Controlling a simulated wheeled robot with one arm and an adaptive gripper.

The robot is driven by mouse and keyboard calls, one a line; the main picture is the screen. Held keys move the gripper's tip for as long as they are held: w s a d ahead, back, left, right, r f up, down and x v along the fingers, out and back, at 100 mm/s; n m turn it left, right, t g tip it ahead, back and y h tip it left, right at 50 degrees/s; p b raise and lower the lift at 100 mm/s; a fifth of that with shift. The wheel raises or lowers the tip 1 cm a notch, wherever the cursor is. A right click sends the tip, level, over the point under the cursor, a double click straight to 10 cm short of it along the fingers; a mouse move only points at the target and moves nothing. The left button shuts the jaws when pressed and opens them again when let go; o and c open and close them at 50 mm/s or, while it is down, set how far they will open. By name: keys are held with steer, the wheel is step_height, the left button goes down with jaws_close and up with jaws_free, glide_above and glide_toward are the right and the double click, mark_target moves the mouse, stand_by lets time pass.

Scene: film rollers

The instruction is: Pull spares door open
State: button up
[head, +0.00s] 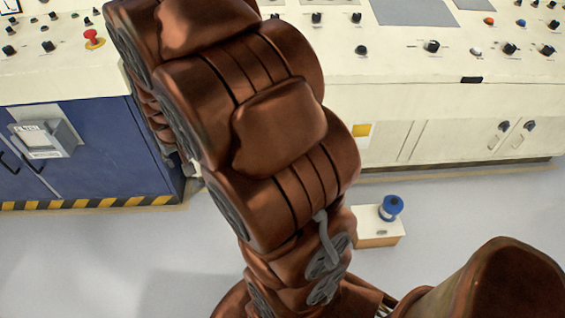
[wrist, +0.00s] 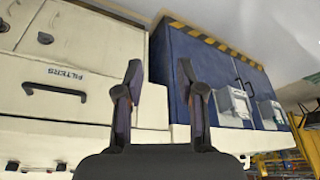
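A blue cabinet (head: 90,150) with two-tone yellow and black edging stands at the left in the head view. It has dark bar handles (head: 8,163) and a grey holder with a white card (head: 40,138). The cabinet shows again in the wrist view (wrist: 190,60), right of centre, with two grey holders (wrist: 233,106) on its front. Its doors look shut. I cannot read a "spares" label on any door. My gripper (wrist: 160,70) is open and empty, its two fingers apart in front of the blue cabinet's near edge. My arm hides the gripper in the head view.
A cream drawer marked FILTERS (wrist: 65,90) with a dark handle is left in the wrist view. Cream consoles (head: 450,100) with knobs line the back. A small box with a blue-topped item (head: 390,208) stands on the grey floor, right of my arm. Open floor lies in front.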

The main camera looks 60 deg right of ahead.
steer(key=w+d+f+m+t+h+b, duration=0.1)
steer(key=w+d+f+h+b, duration=0.1)
steer(key=w+d+f+b, duration=0.55)
steer(key=w+d+f+m+t+h+b, duration=0.2)
steer(key=d+f, duration=0.9)
steer(key=d, duration=0.1)
steer(key=w+d+f+m+t+h+b, duration=0.15)
steer(key=w+d+f+b, duration=0.3)
steer(key=d+f, duration=0.5)
steer(key=s+d+f+m+h+b, duration=0.2)
steer(key=s+d+f+h+b, duration=0.4)
steer(key=d+f, duration=0.5)
steer(key=s+d+f+m+h+b, duration=0.25)
steer(key=s+d+f+b, duration=0.45)
steer(key=f, duration=0.7)
steer(key=shift+n+h, duration=0.3)
steer(key=shift+h, duration=0.1)
steer(key=shift+r+b+x, duration=0.2)
steer(key=shift+b+x, duration=1.65)
steer(key=shift+x, duration=2.8)
jaws_close()
steer(key=shift+a, duration=0.1)
